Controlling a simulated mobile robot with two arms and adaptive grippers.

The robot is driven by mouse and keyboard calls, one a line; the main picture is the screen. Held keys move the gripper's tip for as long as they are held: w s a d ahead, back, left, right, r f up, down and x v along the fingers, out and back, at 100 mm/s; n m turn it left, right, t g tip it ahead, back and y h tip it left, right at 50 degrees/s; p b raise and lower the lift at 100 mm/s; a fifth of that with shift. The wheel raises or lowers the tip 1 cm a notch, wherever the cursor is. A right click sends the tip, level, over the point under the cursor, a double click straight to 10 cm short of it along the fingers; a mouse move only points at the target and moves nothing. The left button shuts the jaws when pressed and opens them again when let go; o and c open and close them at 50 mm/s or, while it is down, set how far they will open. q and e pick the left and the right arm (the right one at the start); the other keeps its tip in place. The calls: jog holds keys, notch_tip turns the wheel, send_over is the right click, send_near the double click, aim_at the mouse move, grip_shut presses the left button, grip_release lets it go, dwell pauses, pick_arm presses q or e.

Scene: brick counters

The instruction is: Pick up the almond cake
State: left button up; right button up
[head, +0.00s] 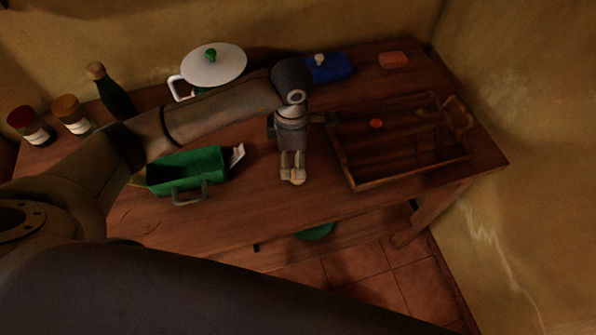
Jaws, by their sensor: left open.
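My left gripper (292,172) points down over the table between the green tray and the wooden tray, with its fingers open. Pale tan tips show at its lower end; I cannot tell whether a small object is among them. I cannot clearly identify the almond cake. A small round orange-red thing (376,124) lies in the wooden tray (408,177). A reddish-orange block (393,60) lies at the table's back right. Both are apart from the gripper. My right gripper is not in view.
A green tray (188,169) with a white card (237,154) stands left of the gripper. Behind are a white lidded pot (215,66), a blue container (330,68), a dark bottle (115,96) and two jars (72,114). The wooden table's (235,220) front is clear.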

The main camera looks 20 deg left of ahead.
pick_arm(q)
notch_tip(320, 180, down, 2)
jog(key=shift+d+f+p, duration=0.15)
jog(key=shift+f+p, duration=0.45)
jog(key=f, duration=0.1)
jog(key=f+p, duration=0.1)
jog(key=f, duration=0.1)
jog(key=shift+w+f, duration=0.2)
jog(key=shift+w, duration=0.05)
jog(key=shift+f, duration=0.5)
jog(key=c, duration=0.9)
